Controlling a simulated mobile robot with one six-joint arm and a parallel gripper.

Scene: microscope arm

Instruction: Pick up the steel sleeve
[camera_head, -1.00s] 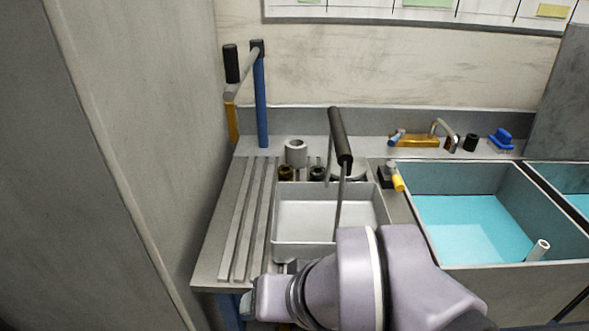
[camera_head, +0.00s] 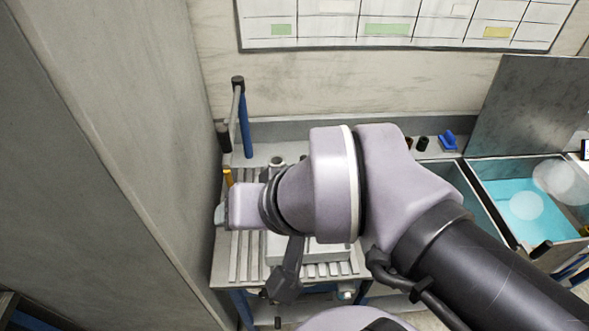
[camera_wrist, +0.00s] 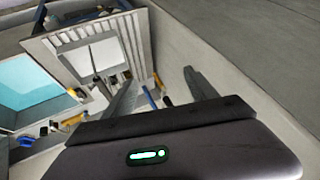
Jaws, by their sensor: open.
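The steel sleeve (camera_head: 277,161) is a short grey hollow cylinder standing upright at the back of the slatted drainboard in the head view. My arm's lilac links cover the area just in front and to the right of it. In the wrist view I cannot pick the sleeve out among the small items. My gripper (camera_wrist: 158,90) shows in the wrist view with its two grey fingers spread apart and nothing between them. It is up in the air, clear of the bench. In the head view I cannot make out its fingertips for certain.
A pale tray (camera_head: 325,251) sits on the drainboard (camera_head: 247,255), partly behind my arm. A blue post (camera_head: 245,125) with a bar rises at the back left, near a tall grey wall (camera_head: 110,150). A blue-lined sink (camera_head: 525,206) is on the right.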

